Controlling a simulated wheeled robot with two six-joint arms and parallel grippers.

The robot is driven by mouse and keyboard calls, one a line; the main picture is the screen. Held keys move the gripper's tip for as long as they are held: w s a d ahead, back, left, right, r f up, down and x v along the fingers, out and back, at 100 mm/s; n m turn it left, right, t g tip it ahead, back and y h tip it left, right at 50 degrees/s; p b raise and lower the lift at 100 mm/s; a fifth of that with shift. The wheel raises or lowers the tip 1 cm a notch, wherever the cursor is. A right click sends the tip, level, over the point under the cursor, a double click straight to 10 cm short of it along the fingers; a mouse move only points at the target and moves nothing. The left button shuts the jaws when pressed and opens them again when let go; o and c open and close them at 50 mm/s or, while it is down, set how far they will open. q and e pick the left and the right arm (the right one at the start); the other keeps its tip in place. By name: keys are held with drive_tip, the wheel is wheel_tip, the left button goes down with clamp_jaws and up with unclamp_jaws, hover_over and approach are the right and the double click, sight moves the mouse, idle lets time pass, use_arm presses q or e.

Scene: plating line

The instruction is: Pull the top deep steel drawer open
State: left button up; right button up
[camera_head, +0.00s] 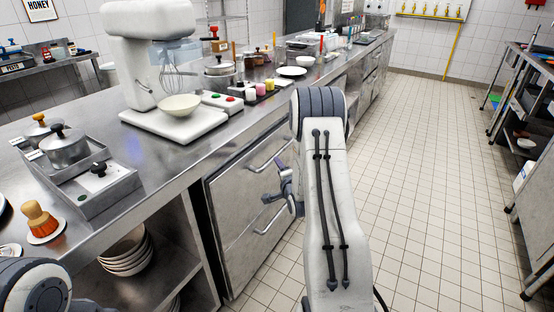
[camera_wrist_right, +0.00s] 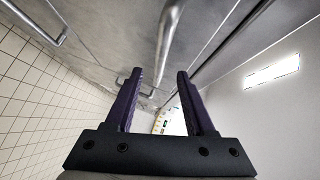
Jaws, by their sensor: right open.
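The top deep steel drawer (camera_head: 228,183) sits under the counter with its front apparently flush. Its bar handle (camera_head: 272,153) shows in the head view. A second handle (camera_head: 271,219) is on the drawer below. My right gripper (camera_head: 286,180) is in front of the drawer fronts, between the two handles in the picture, partly hidden by my arm. In the right wrist view its purple fingers (camera_wrist_right: 160,73) are apart and empty. A steel bar handle (camera_wrist_right: 169,40) lies just ahead, in line with the gap. I cannot tell whether it touches. My left gripper is out of view.
The steel counter (camera_head: 185,160) above carries a white stand mixer (camera_head: 150,60) and a bowl (camera_head: 180,106). An open shelf with stacked bowls (camera_head: 126,250) is left of the drawers. The tiled floor (camera_head: 430,200) to the right is clear up to a steel rack (camera_head: 525,150).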

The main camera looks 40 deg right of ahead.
drive_tip(key=shift+m+t+h, duration=0.3)
drive_tip(key=shift+m, duration=0.3)
drive_tip(key=x, duration=0.3)
drive_tip(key=d+x, duration=0.1)
drive_tip(key=x, duration=0.6)
drive_tip(key=shift+d, duration=0.35)
clamp_jaws()
drive_tip(key=shift+s+f, duration=0.1)
idle(0.4)
